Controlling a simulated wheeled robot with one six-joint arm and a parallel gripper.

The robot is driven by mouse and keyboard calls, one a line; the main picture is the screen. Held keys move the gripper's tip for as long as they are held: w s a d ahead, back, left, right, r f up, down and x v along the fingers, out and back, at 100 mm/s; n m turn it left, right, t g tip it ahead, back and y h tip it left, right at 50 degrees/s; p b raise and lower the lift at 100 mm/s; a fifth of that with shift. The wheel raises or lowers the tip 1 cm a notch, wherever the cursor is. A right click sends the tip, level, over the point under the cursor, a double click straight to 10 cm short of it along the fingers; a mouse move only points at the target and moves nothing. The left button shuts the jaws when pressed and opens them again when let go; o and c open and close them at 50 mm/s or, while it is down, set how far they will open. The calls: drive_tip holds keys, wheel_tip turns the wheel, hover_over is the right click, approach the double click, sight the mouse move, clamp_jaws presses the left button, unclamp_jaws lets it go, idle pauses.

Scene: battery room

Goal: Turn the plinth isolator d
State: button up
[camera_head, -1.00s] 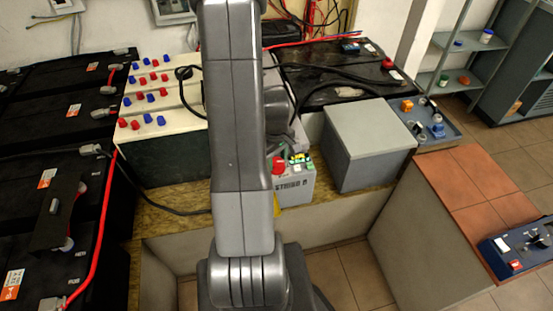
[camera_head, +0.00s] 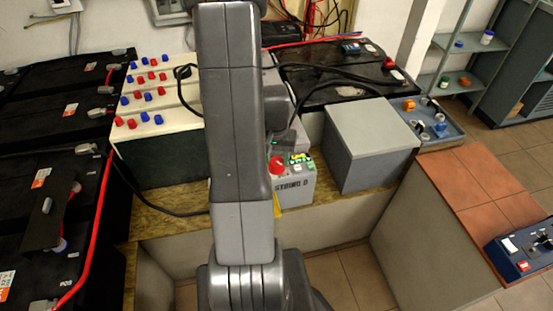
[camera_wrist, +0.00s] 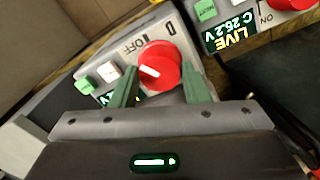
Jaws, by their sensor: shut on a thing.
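The isolator d is a grey box (camera_head: 291,189) marked STRING D on the plinth, with a red rotary knob (camera_head: 277,166) on its top. In the wrist view the red knob (camera_wrist: 160,66) sits between the two green fingers of my gripper (camera_wrist: 162,76), which is shut on it. A white pointer line on the knob slants to the upper left. The printed D and OFF show upside down above the knob. Green and white buttons lie left of it. The box's display is mostly hidden by a finger.
A neighbouring isolator (camera_wrist: 225,30) at the upper right reads LIVE, C 26.2 V, with its own red knob close by. A plain grey box (camera_head: 370,145) stands right of isolator d. Black batteries (camera_head: 60,130) with red cables fill the left side.

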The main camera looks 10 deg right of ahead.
sight(276, 160)
drive_tip(key=m, duration=0.6)
drive_tip(key=shift+b, duration=0.35)
drive_tip(key=shift+m, duration=0.3)
drive_tip(key=o, duration=1)
wheel_tip(276, 160, up, 14)
drive_tip(key=shift+w+a+f+p, duration=0.1)
drive_tip(key=shift+w+p, duration=0.05)
drive_tip(key=shift+p, duration=0.9)
drive_tip(key=shift+f, duration=0.1)
wheel_tip(276, 160, down, 14)
drive_tip(key=shift+r+b, duration=0.15)
drive_tip(key=shift+b, duration=0.95)
